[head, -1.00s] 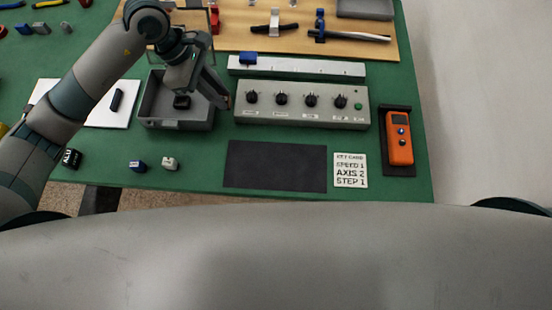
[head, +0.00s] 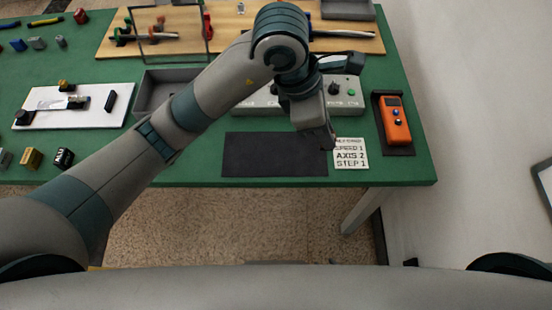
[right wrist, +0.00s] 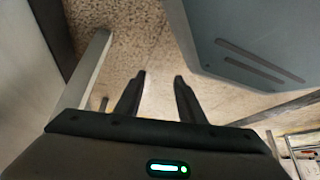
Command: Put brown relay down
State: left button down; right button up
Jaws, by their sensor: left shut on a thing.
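My left gripper (head: 328,143) points down just right of the dark mat (head: 265,155), over the edge of the key card (head: 351,154). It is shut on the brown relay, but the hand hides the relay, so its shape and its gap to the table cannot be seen. In the right wrist view, my right gripper (right wrist: 160,82) is open and empty, with the speckled floor beyond its fingers.
The knob box (head: 348,88) stands behind the left hand, partly hidden. An orange handheld device (head: 396,122) lies on a dark pad to the right. A grey tray (head: 150,92) and a white board (head: 55,118) are at left. Most of the mat is clear.

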dwell(0.3)
